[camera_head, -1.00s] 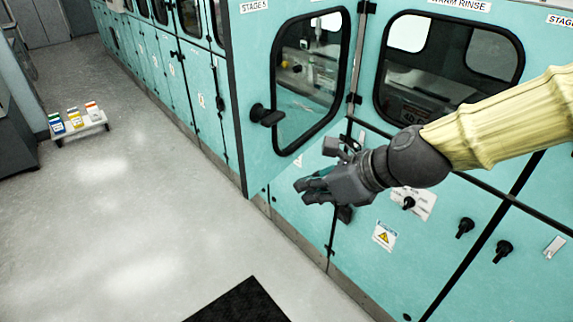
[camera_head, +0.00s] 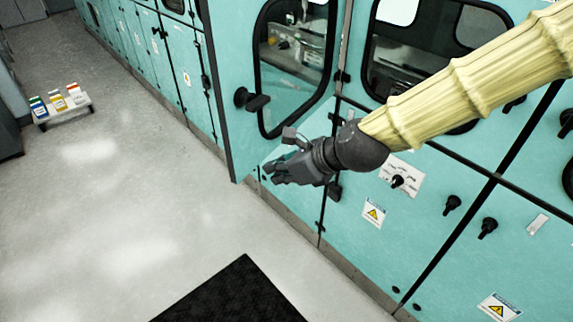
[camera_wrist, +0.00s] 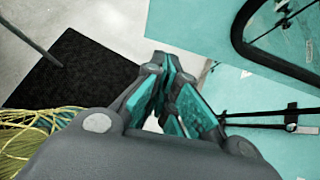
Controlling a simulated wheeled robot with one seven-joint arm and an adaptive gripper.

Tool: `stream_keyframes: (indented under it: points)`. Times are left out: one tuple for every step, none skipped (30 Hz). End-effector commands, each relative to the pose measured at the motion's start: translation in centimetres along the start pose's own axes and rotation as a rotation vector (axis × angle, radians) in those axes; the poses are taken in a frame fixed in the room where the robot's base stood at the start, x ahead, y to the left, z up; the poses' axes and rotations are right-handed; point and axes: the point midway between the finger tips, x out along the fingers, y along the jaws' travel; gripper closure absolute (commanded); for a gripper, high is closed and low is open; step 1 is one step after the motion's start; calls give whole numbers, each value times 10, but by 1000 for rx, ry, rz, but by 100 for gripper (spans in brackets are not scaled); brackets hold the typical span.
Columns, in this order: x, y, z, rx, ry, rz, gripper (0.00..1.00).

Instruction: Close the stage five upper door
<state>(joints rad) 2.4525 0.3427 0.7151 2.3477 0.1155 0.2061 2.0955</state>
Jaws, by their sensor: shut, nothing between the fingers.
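The stage five upper door (camera_head: 225,60) is a teal panel with a black-framed window and a black handle (camera_head: 252,100) at its left. It stands swung out from the cabinet front, with its hinges on the right. In the wrist view its teal panel (camera_wrist: 185,30) and curved window frame fill the upper right. My gripper (camera_head: 272,172) is shut and empty by the door's lower edge, below and right of the handle. The wrist view shows its fingers (camera_wrist: 168,65) together. Whether it touches the door cannot be told.
The teal cabinets run back along the left. Lower panels with black knobs (camera_head: 452,204) and warning labels (camera_head: 374,213) lie below right. A black mat (camera_head: 235,290) lies on the open grey floor. A low white cart (camera_head: 65,108) with several coloured packages stands far left.

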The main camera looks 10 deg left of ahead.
Motion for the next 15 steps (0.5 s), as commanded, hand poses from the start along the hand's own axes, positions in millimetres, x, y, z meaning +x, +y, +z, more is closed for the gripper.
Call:
stream_keyframes:
  points:
    - [6,0,0,1,3,2,100]
    - [10,0,0,1,3,3,100]
    - [14,0,1,0,3,2,100]
    - [18,0,1,0,2,2,100]
    - [21,0,1,1,3,2,100]
    - [26,1,0,0,3,3,100]
    - [28,1,4,-2,2,3,100]
    - [30,1,7,-2,2,2,100]
    - [33,0,10,-2,2,2,100]
    - [36,1,12,-1,2,2,100]
    - [38,1,14,-1,2,2,100]
    - [41,1,16,-2,1,2,100]
    - [43,1,18,-3,1,2,100]
    - [44,1,20,-2,1,2,100]
    - [47,0,22,-1,1,1,100]
